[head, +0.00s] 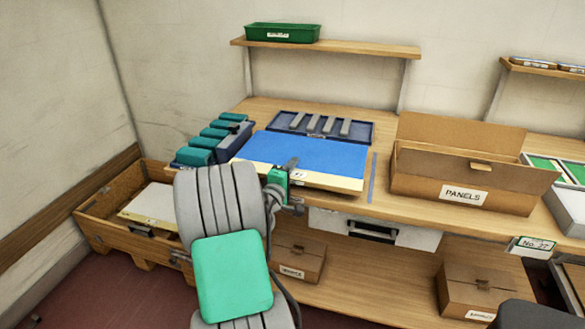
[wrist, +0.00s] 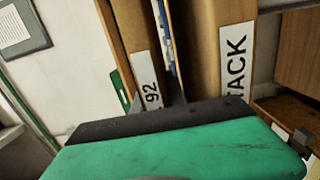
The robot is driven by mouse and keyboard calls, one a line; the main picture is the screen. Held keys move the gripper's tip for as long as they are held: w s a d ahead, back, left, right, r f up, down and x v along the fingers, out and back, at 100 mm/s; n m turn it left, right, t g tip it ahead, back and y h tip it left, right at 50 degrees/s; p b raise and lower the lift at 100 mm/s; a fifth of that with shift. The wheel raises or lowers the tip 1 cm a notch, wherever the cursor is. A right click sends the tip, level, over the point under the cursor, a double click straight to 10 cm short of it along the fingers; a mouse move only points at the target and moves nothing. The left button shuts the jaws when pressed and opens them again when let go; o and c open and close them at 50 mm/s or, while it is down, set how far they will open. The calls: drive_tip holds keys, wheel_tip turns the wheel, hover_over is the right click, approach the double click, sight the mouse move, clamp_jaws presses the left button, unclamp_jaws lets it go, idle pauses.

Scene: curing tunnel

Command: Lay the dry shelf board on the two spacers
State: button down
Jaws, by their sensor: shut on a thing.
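A wide board (head: 315,150) with a blue top and cream edge lies flat over the bench in the head view. My gripper (head: 291,166) is at its front edge, shut on it. In the wrist view the dark gripper finger (wrist: 172,92) is against a narrow board edge with a "92" label (wrist: 151,95). Several grey bars (head: 325,124) lie in a dark blue tray behind the board; I cannot tell whether these are spacers. What lies beneath the board is hidden.
A "PANELS" carton (head: 465,192) stands to the right of the board. Teal-topped blue containers (head: 205,145) stand to its left. A wooden crate (head: 95,205) holding a pale board is at far left. A shelf (head: 340,47) with a green bin runs above.

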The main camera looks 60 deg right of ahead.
drive_tip(key=shift+f+b, duration=0.4)
drive_tip(key=shift+b, duration=0.15)
drive_tip(key=c, duration=1.3)
unclamp_jaws()
drive_tip(key=shift+f, duration=0.1)
drive_tip(key=shift+f, duration=0.15)
drive_tip(key=shift+a+f, duration=0.1)
drive_tip(key=shift+f, duration=0.1)
drive_tip(key=a, duration=0.5)
drive_tip(key=a+b, duration=0.1)
drive_tip(key=a, duration=0.1)
drive_tip(key=shift+s+a+r, duration=0.25)
drive_tip(key=shift+s+a, duration=0.1)
drive_tip(key=shift+a, duration=0.05)
drive_tip(key=shift+r, duration=0.1)
